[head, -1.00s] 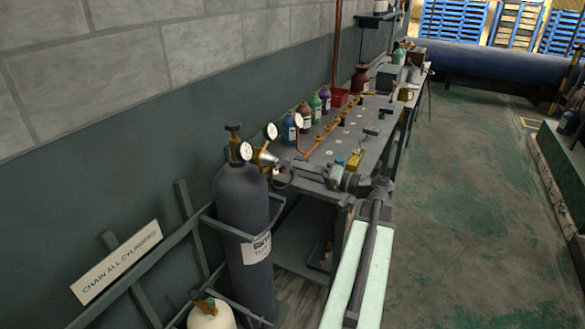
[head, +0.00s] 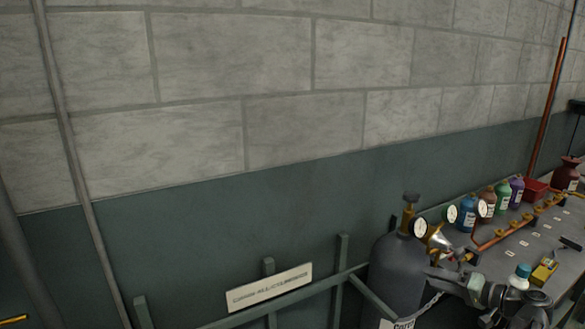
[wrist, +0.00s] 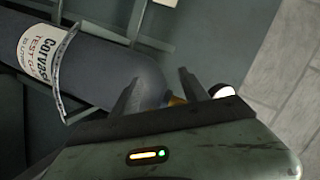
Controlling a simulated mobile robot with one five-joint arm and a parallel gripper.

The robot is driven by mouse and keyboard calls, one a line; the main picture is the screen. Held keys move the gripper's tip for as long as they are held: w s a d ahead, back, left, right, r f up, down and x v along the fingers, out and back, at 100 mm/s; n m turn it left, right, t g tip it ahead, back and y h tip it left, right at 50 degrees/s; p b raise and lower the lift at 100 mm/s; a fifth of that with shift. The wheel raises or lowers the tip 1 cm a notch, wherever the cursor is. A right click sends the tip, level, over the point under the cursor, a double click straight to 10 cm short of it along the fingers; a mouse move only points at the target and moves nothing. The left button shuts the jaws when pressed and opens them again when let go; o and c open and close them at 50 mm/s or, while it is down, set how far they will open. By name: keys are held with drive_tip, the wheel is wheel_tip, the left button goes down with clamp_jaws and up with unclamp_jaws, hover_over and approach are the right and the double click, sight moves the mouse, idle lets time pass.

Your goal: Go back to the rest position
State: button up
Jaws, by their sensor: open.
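My gripper (wrist: 160,88) is open in the wrist view, its two dark fingers spread apart. A large grey cylinder (wrist: 95,65) with a white label and a chain around it lies across the view behind the fingers; I cannot tell whether they touch it. In the head view my arm is at the lower right, in front of the same grey cylinder (head: 392,268), which stands upright with a brass valve and round gauges on top. My fingertips are not clear in the head view.
A workbench (head: 520,250) at the right holds several coloured bottles (head: 468,214), a red bin (head: 535,190) and a copper manifold (head: 515,232). A green rack rail (head: 305,290) with a sign (head: 270,287) runs along the wall. A vertical pipe (head: 75,170) stands at the left.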

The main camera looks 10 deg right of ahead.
drive_tip(key=w+a+f+n+g, duration=0.1)
drive_tip(key=w+a+f+g, duration=0.15)
drive_tip(key=a, duration=0.45)
drive_tip(key=w+a+f+n+g, duration=0.1)
drive_tip(key=w+a+f+g, duration=0.1)
drive_tip(key=a+f+g, duration=0.3)
drive_tip(key=w+a+f+n, duration=0.1)
drive_tip(key=w+a+f, duration=0.1)
drive_tip(key=a, duration=0.6)
drive_tip(key=s+a+f+n+g+h, duration=0.1)
drive_tip(key=a+f+n+g+h, duration=0.1)
drive_tip(key=a, duration=0.7)
drive_tip(key=s+a+f+n+g+h+p, duration=0.1)
drive_tip(key=a+f+g+h, duration=0.3)
drive_tip(key=a, duration=0.6)
drive_tip(key=shift+f+n+h, duration=0.3)
drive_tip(key=shift+f+n, duration=0.1)
drive_tip(key=shift+f, duration=0.1)
drive_tip(key=shift+a, duration=0.1)
